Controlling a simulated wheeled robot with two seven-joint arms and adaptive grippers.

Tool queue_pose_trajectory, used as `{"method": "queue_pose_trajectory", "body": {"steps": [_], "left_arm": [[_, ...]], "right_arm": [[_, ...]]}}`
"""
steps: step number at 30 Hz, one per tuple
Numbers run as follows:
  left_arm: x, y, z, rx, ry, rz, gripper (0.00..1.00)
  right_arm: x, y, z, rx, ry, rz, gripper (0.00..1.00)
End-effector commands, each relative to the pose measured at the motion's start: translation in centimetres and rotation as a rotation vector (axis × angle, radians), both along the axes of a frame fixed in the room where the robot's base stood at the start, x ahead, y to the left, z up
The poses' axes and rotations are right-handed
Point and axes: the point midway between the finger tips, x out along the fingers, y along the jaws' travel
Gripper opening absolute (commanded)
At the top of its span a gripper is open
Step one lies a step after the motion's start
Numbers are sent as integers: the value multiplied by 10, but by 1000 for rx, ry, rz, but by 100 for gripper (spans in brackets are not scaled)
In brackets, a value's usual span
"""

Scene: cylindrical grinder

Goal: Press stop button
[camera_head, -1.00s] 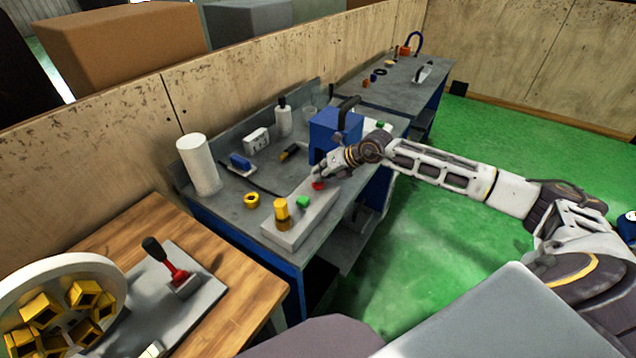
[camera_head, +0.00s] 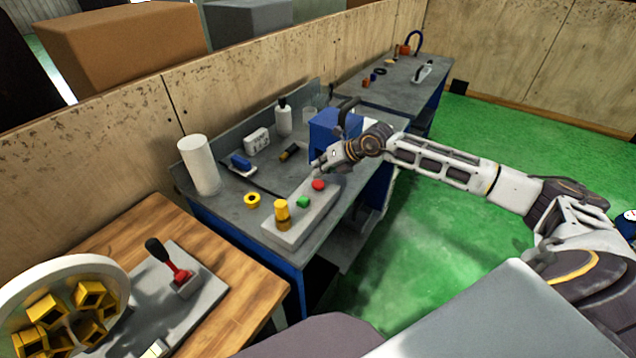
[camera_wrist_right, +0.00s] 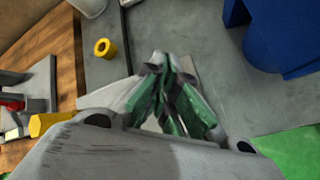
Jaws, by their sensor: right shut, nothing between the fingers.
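A grey control box (camera_head: 303,222) lies on the grey-topped workbench. On it are a red button (camera_head: 319,184), a green button (camera_head: 303,202) and a yellow cylinder (camera_head: 281,213). My right gripper (camera_head: 318,166) is shut and empty, above and just behind the red button, apart from it. In the right wrist view the gripper's fingertips (camera_wrist_right: 170,62) meet over the bench. The yellow cylinder (camera_wrist_right: 52,124) shows at the left there. The gripper hides the red and green buttons in that view. My left gripper is not in view.
A blue box (camera_head: 333,132) stands just beyond my gripper. A white roll (camera_head: 198,165), a yellow ring (camera_head: 252,200) and a white bottle (camera_head: 284,119) stand on the bench.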

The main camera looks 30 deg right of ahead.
Motion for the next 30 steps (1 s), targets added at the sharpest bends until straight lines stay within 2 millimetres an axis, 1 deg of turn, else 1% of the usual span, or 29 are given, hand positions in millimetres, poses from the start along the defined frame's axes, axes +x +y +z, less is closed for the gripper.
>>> {"method": "queue_pose_trajectory", "body": {"steps": [1,7,17,23,30], "left_arm": [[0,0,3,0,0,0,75],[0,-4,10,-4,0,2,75],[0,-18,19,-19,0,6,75],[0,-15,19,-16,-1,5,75],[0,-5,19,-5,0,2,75]], "right_arm": [[0,0,5,0,-1,-1,0],[0,0,17,0,-2,1,0],[0,0,35,0,1,1,0],[0,0,38,1,1,0,0],[0,0,37,0,1,1,0]]}}
